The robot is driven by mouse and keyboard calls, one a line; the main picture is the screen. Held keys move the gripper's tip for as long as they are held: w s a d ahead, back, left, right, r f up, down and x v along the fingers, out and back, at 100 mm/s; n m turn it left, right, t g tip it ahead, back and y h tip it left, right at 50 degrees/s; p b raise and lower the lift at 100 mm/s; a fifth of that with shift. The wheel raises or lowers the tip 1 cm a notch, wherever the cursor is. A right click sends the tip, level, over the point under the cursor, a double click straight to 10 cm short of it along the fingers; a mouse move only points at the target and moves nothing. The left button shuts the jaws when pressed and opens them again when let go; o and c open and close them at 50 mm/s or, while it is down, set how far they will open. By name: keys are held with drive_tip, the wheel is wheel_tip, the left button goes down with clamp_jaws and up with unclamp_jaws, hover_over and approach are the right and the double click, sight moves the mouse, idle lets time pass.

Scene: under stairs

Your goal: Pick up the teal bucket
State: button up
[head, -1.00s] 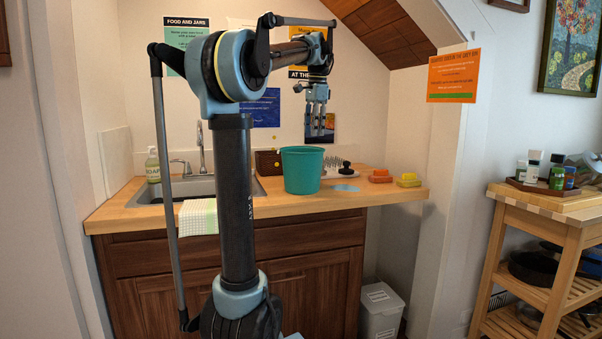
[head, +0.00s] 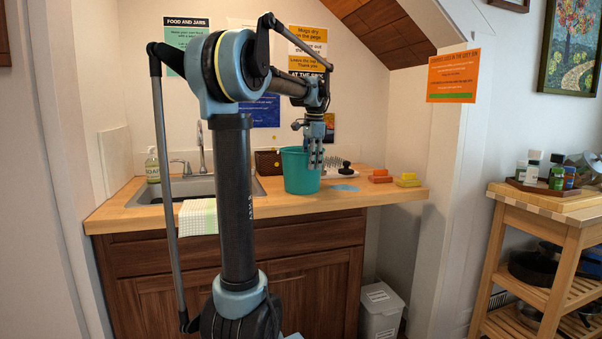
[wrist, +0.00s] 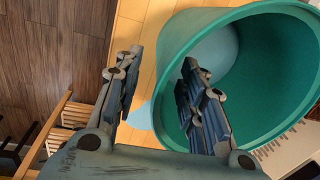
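The teal bucket (head: 297,178) stands upright on the wooden counter, right of the sink. My gripper (head: 315,163) points down at the right side of its rim in the head view. In the wrist view, my gripper (wrist: 160,62) is open, its two fingers well apart. The right finger overlaps the inside of the bucket (wrist: 262,65), and the left finger is outside, over the counter. The near bucket wall shows between the fingers; I see no contact.
A dark brush (head: 338,166), a light-blue flat patch (head: 345,188), an orange sponge (head: 380,176) and a yellow sponge (head: 407,180) lie right of the bucket. A brown box (head: 267,162) is behind it. A checked towel (head: 198,216) hangs at the counter's front edge.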

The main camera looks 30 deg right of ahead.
hover_over(310, 188)
drive_tip(key=shift+f, duration=2.15)
